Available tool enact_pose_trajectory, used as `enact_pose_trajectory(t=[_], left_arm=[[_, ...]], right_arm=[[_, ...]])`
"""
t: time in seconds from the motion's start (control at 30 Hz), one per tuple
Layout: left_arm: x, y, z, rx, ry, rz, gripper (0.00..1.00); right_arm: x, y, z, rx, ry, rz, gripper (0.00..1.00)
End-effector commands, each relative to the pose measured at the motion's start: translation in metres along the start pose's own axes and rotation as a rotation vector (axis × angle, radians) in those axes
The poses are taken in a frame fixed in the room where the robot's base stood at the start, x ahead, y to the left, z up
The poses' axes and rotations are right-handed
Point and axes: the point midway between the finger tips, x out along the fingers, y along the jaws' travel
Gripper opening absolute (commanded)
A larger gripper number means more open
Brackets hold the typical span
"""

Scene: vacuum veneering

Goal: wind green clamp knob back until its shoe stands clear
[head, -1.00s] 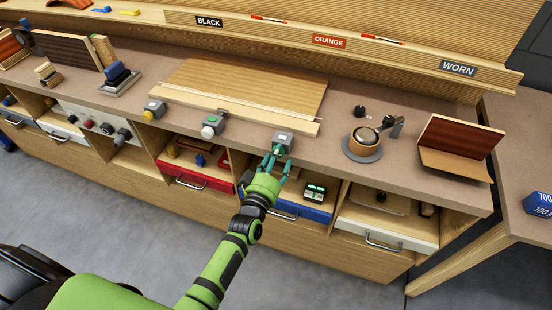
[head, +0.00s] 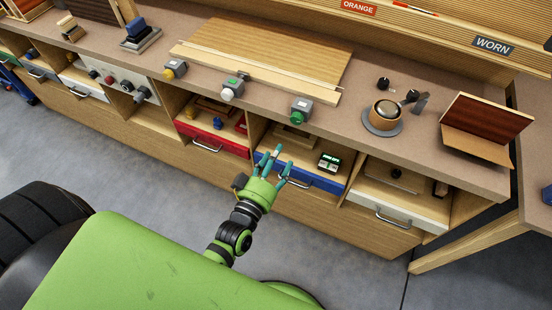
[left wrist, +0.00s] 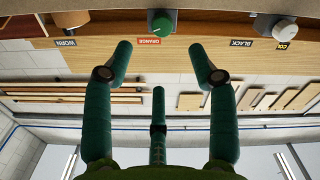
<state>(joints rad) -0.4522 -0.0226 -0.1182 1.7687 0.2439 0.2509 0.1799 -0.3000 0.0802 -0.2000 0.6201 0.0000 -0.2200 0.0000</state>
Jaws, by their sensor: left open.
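The green clamp knob (head: 296,117) sits on the front of a grey clamp block (head: 302,104) at the bench's front edge. The knob also shows in the left wrist view (left wrist: 161,22), at the top between two fingers, with a pale mark on its face. The clamp's shoe is not clearly visible, so its gap cannot be told. My left gripper (head: 276,162) is open and empty, its teal fingers spread. It is in front of the drawers, below and apart from the knob. My right gripper is not in view.
White-knob (head: 228,93) and yellow-knob (head: 170,73) clamps stand farther left along the wooden board (head: 265,62). A round pot (head: 384,116) stands to the right. Below are open shelves and a blue drawer (head: 318,180). Floor in front is clear.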

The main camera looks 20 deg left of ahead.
Motion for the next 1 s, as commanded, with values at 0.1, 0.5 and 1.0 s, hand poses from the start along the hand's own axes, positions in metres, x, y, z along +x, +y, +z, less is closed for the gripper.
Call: enact_pose_trajectory(t=[0.1,0.5,1.0], left_arm=[[0.0,0.0,0.0,0.0,0.001,0.001,0.58],[0.032,-0.008,0.006,0.122,0.003,0.039,0.58],[0.081,-0.004,-0.012,0.285,-0.01,0.063,0.58]], right_arm=[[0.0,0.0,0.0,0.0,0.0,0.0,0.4],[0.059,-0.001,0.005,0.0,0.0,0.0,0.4],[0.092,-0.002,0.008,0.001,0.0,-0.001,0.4]])
